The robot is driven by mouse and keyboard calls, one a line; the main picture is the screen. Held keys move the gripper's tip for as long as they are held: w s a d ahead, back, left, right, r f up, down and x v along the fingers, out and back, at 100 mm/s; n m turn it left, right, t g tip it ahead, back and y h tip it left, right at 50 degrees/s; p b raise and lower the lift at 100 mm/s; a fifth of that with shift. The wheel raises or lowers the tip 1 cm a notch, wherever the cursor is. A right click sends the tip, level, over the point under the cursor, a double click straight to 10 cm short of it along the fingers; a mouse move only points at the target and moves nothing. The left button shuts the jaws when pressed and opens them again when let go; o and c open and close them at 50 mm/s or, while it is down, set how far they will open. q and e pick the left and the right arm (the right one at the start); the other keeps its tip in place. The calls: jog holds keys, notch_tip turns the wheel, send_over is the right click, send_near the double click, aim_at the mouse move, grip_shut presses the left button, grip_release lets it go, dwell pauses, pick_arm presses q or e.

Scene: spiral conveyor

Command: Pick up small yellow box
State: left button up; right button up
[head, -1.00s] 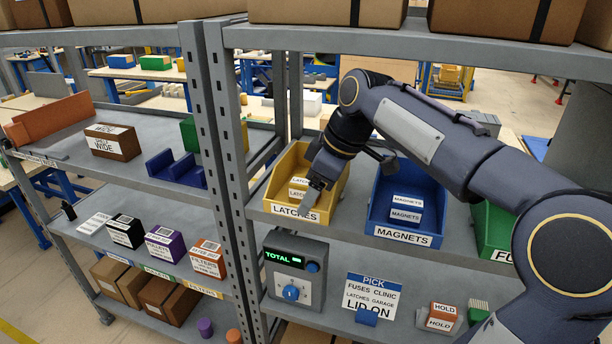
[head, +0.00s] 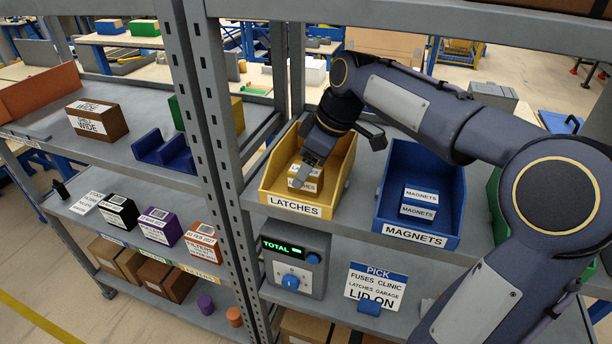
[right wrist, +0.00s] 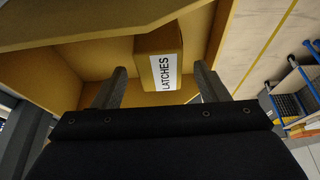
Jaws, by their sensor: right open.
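A small yellow box (right wrist: 150,45) with a white LATCHES label lies in the yellow latches bin (head: 292,206), which also shows in the right wrist view (right wrist: 80,62). In the head view, small labelled boxes (head: 312,186) in that bin are partly covered by my right gripper (head: 302,178). My right gripper is inside the bin and open. In the right wrist view its two fingers (right wrist: 160,72) stand apart, with the box ahead of and between their tips. I cannot tell whether either finger touches it. My left gripper is not in view.
A blue magnets bin (head: 415,236) stands right of the latches bin on the same shelf. A grey metal post (head: 205,120) rises at the left. Below are a grey TOTAL device (head: 296,262) and a PICK sign (head: 375,284).

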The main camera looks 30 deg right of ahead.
jog(key=x, duration=0.3)
jog(key=shift+w+f, duration=0.15)
jog(key=shift+a, duration=0.1)
jog(key=c, duration=1.1)
